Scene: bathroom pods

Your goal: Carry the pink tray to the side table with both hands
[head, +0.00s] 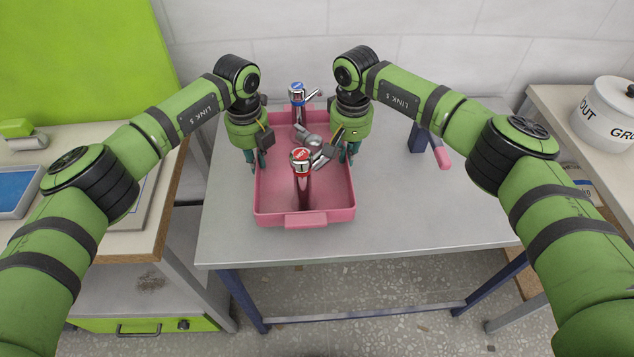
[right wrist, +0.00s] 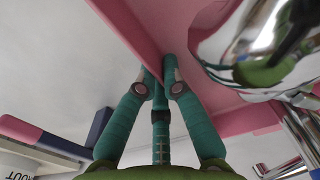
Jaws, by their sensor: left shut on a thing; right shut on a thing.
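The pink tray (head: 305,219) is over the left part of a grey metal table, level. I cannot tell whether it touches the top. It holds a tap with a red cap (head: 301,160), one with a blue cap (head: 297,95) and another chrome fitting between them. My left gripper (head: 257,162) is shut on the tray's left wall. My right gripper (head: 347,158) is shut on its right wall. In the right wrist view, the fingers of the right gripper (right wrist: 165,75) pinch the pink wall of the tray (right wrist: 130,30), with a shiny chrome part close beside.
The grey table (head: 400,215) is mostly clear right of the tray. A blue and pink tool (head: 440,153) is there near my right arm. A counter (head: 120,240) stands left across a gap. Another surface at right holds a white lettered canister (head: 605,115).

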